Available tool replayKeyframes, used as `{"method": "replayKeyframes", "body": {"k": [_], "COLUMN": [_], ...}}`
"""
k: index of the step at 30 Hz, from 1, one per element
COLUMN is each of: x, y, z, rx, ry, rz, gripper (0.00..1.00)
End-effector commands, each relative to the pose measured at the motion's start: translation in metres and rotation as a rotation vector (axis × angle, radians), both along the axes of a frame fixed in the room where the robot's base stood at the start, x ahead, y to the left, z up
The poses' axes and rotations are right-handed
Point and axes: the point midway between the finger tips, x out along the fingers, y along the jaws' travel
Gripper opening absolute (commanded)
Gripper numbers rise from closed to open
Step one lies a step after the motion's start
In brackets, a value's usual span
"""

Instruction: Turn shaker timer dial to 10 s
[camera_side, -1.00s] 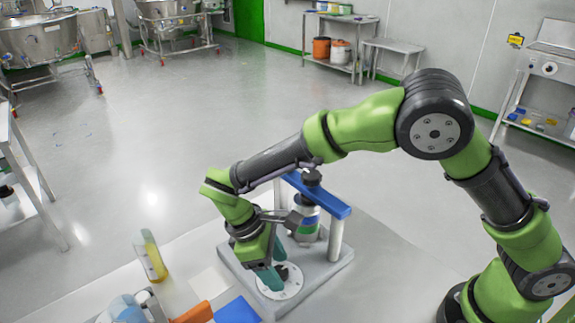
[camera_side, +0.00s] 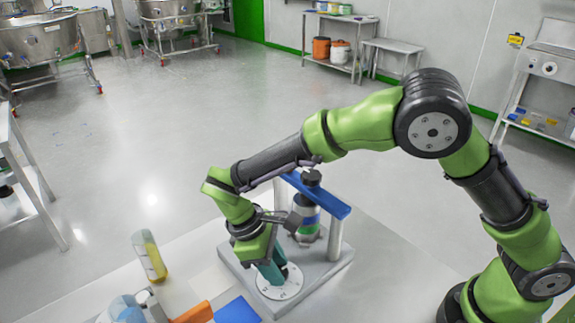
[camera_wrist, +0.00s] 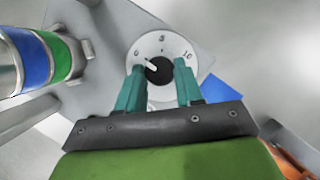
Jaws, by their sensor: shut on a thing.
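The shaker timer dial is a white disc (camera_side: 276,293) on the grey shaker base (camera_side: 312,275). In the wrist view the disc (camera_wrist: 145,44) shows the marks 0, 5 and 10 across its upper side. Its round black knob (camera_wrist: 160,73) has a white pointer aimed to the upper left, close to the 0 mark. My gripper (camera_wrist: 160,72) has its teal fingers on either side of the knob and is shut on it. In the side view my gripper (camera_side: 275,274) comes down over the dial, and its fingers mostly hide the knob.
A bottle with a blue and green label (camera_side: 307,222) stands under the shaker's blue crossbar (camera_side: 320,196), close behind my gripper. A bottle of yellow contents (camera_side: 150,257), an orange item (camera_side: 193,313) and a blue item (camera_side: 237,310) are to the left and front.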

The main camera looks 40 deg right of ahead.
Motion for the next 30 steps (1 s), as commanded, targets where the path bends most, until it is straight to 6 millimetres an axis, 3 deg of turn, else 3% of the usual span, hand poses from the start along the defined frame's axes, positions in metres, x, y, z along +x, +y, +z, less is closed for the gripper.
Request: {"method": "replayKeyframes", "body": {"k": [30], "x": [0.0021], "y": [-0.0078], "z": [0.0005], "rx": [0.001], "ry": [0.002], "rz": [-0.895], "gripper": [0.05]}}
